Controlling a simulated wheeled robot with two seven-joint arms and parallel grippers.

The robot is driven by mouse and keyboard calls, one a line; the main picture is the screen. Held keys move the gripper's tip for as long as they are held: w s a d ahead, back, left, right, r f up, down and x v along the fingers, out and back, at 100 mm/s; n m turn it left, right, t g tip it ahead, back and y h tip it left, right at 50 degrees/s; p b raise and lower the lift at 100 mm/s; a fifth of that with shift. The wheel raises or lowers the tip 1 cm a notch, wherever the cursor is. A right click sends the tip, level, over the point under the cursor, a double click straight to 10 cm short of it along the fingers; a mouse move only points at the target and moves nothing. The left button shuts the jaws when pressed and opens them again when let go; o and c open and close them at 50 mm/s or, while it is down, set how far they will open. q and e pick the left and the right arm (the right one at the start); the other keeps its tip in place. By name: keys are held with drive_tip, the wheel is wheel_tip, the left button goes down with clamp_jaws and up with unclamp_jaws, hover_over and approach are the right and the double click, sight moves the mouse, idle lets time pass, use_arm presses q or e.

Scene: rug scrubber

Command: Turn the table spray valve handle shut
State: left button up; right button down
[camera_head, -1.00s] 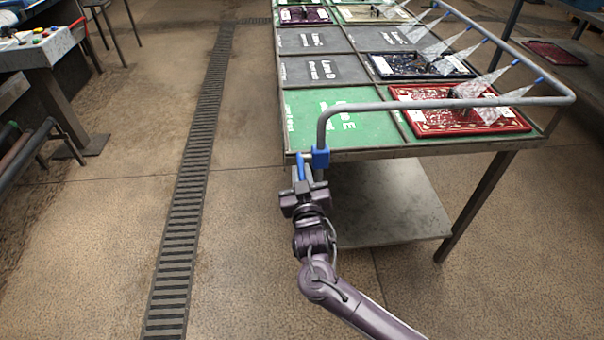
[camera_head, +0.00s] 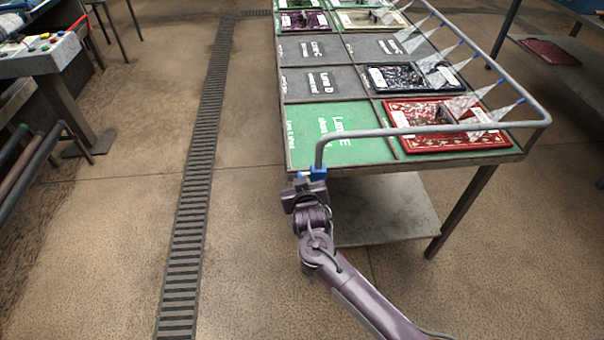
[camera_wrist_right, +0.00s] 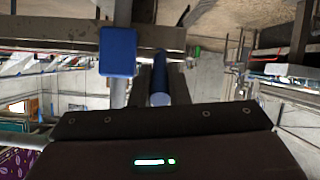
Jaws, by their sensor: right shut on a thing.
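The blue valve body (camera_head: 318,173) sits on the grey spray pipe (camera_head: 318,152) at the table's near left corner. It also shows in the right wrist view (camera_wrist_right: 118,52). Its blue handle (camera_wrist_right: 160,88) is beside it there, end towards the camera, between my dark fingers; in the head view only a short blue bit (camera_head: 303,175) shows left of the valve. My right gripper (camera_head: 304,185) is shut on the handle, just below the table corner. The fingers hide much of the handle. My left gripper is not in view.
The table (camera_head: 400,163) carries green and grey lane panels and several rugs, including a red one (camera_head: 440,142). The pipe runs around its right side, with pale spray cones (camera_head: 480,113) over the rugs. A lower shelf (camera_head: 385,215) lies beneath. Open floor with a drain grate (camera_head: 190,240) is left.

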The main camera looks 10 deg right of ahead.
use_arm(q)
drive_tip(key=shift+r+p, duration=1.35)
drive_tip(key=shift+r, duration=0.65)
use_arm(e)
drive_tip(key=shift+w+r+g, duration=0.25)
drive_tip(key=shift+r+g, duration=0.2)
drive_tip(key=shift+g, duration=0.45)
drive_tip(key=c, duration=1.4)
unclamp_jaws()
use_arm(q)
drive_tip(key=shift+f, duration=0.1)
use_arm(e)
drive_tip(key=shift+v, duration=3.85)
drive_tip(key=shift+c, duration=0.4)
